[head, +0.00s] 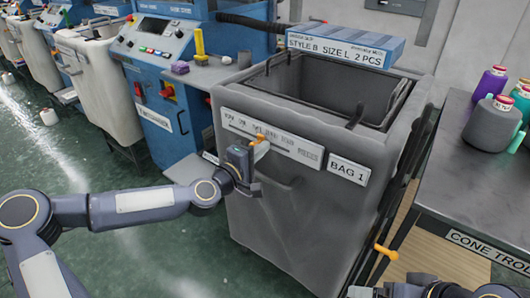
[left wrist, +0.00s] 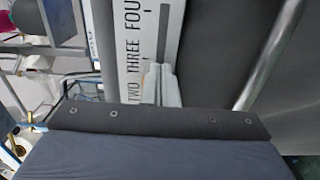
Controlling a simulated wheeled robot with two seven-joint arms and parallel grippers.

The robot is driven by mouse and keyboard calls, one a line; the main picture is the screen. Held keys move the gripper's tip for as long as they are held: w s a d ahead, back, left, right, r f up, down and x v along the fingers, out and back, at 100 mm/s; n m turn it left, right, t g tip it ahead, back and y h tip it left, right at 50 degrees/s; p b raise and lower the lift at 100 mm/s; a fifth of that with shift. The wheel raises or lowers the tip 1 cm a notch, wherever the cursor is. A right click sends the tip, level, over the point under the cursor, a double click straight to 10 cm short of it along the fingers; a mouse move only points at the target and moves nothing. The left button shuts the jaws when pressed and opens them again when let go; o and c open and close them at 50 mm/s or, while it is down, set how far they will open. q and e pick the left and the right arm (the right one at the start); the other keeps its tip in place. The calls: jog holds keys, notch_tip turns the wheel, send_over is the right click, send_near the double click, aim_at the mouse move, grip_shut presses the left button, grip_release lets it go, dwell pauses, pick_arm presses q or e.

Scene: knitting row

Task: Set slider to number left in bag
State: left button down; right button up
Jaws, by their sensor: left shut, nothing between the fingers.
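The bag (head: 300,230) is a grey, open-topped bin with a "BAG 1" label (head: 347,170) on its front. A pale number strip (head: 295,147) runs along its upper front. My left gripper (head: 256,152) is at the strip's left part, shut and empty. In the left wrist view its pale fingers (left wrist: 160,85) are over the strip (left wrist: 134,60), near the words TWO, THREE and FOUR.
A blue sign box (head: 345,45) reading "STYLE B SIZE L 2 PCS" stands behind the bag. A blue machine (head: 165,75) is at the left. A metal table (head: 470,190) with yarn cones (head: 490,122) is at the right. The green floor at left is mostly clear.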

pick_arm(q)
jog(key=shift+w+a, duration=0.4)
jog(key=shift+a, duration=0.15)
jog(key=shift+s+d+b, duration=0.35)
jog(key=shift+s+d, duration=0.1)
jog(key=shift+d, duration=0.1)
jog(key=v, duration=0.8)
jog(key=shift+b, duration=0.3)
